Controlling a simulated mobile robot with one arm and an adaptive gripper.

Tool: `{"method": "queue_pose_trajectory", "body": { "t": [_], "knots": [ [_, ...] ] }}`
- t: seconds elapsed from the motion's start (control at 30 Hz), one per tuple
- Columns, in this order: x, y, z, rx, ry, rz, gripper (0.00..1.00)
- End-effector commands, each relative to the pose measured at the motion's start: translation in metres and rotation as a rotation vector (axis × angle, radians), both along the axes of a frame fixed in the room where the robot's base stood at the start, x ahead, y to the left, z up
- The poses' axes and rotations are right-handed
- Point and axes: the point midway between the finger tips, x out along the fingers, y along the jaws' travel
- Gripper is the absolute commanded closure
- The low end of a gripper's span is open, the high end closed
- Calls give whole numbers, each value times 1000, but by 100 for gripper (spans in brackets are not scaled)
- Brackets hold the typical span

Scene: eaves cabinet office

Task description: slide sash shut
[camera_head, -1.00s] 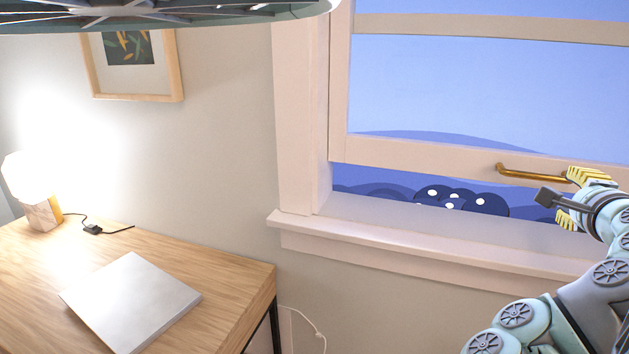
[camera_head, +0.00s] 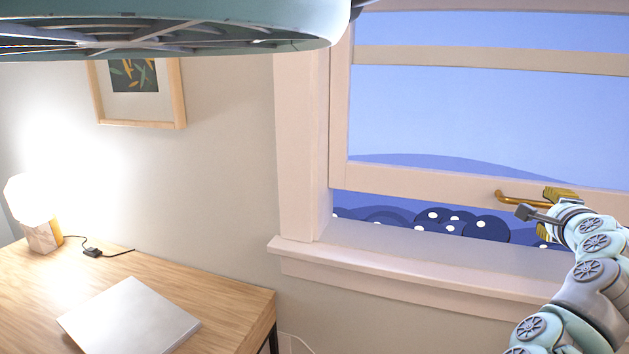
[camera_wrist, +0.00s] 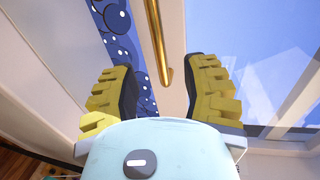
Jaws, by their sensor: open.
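The window sash (camera_head: 420,182) is raised, with an open gap between its bottom rail and the sill (camera_head: 400,240). A brass bar handle (camera_head: 512,198) is fixed on the bottom rail. My gripper (camera_head: 553,214) is open at the right end of this handle, one finger higher than the other. In the wrist view the handle (camera_wrist: 155,35) runs from the top edge down to between the two spread yellow fingers of my gripper (camera_wrist: 161,72). Neither finger visibly presses on it. The handle's right end is hidden behind my gripper in the head view.
A wooden desk (camera_head: 215,295) stands at the left with a closed silver laptop (camera_head: 130,318) and a lit lamp (camera_head: 40,225). A framed picture (camera_head: 180,95) hangs on the wall. The sill in front of the sash looks clear.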

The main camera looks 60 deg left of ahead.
Motion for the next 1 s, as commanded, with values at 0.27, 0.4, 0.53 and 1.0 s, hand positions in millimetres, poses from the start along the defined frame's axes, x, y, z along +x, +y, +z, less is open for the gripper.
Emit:
{"method": "queue_pose_trajectory", "body": {
  "t": [0.27, 0.4, 0.53, 1.0],
  "knots": [
    [19, 14, -4, -3, 1, 1, 54],
    [28, 21, -7, -1, 2, 3, 54],
    [36, 25, -9, -3, 3, 0, 54],
    [56, 40, -15, 0, 2, 0, 54]
  ]
}}
